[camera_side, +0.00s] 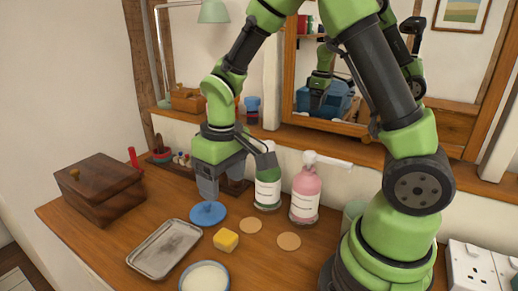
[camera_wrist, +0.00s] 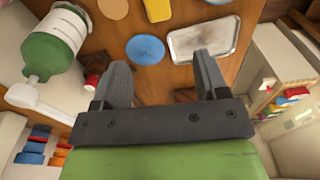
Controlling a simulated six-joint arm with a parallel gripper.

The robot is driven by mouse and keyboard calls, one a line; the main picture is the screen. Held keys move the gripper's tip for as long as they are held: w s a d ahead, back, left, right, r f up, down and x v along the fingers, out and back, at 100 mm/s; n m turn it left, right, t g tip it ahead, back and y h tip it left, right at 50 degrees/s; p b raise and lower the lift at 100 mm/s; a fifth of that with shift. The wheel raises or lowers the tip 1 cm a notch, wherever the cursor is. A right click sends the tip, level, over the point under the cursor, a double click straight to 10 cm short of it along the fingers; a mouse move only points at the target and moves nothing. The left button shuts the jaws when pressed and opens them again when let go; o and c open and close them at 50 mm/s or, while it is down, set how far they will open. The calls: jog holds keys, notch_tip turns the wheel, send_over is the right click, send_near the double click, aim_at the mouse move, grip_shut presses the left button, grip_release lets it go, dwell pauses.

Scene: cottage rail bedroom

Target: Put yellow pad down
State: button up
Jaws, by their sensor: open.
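The yellow pad (camera_side: 226,240) is a small block lying on the wooden table, between the metal tray and the round tan coasters. In the wrist view the yellow pad (camera_wrist: 159,10) shows at the top edge, partly cut off. My gripper (camera_side: 208,192) points down above a blue disc (camera_side: 208,216), behind the pad and apart from it. In the wrist view my gripper (camera_wrist: 162,76) has its two fingers spread with nothing between them. The blue disc (camera_wrist: 145,49) lies just beyond the fingertips there. Whether a fingertip touches the disc is hard to tell.
An empty metal tray (camera_side: 163,250) lies at the left, with a blue-rimmed white dish (camera_side: 204,278) in front. Tan coasters (camera_side: 289,241) lie at the right. A green bottle (camera_side: 267,192) and pink bottle (camera_side: 305,196) stand behind. A wooden box (camera_side: 95,190) occupies the left.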

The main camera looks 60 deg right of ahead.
jog(key=s+a+r+m+t+y, duration=0.1)
jog(key=s+r+m+t, duration=0.2)
jog(key=s+r, duration=1.1)
jog(key=r+t, duration=0.1)
jog(key=t, duration=0.2)
jog(key=shift+s+a+r+m+t+y, duration=0.15)
jog(key=shift+s+r+m+t+y, duration=0.15)
jog(key=shift+y, duration=0.1)
jog(key=shift+o, duration=0.5)
jog(key=shift+w, duration=0.1)
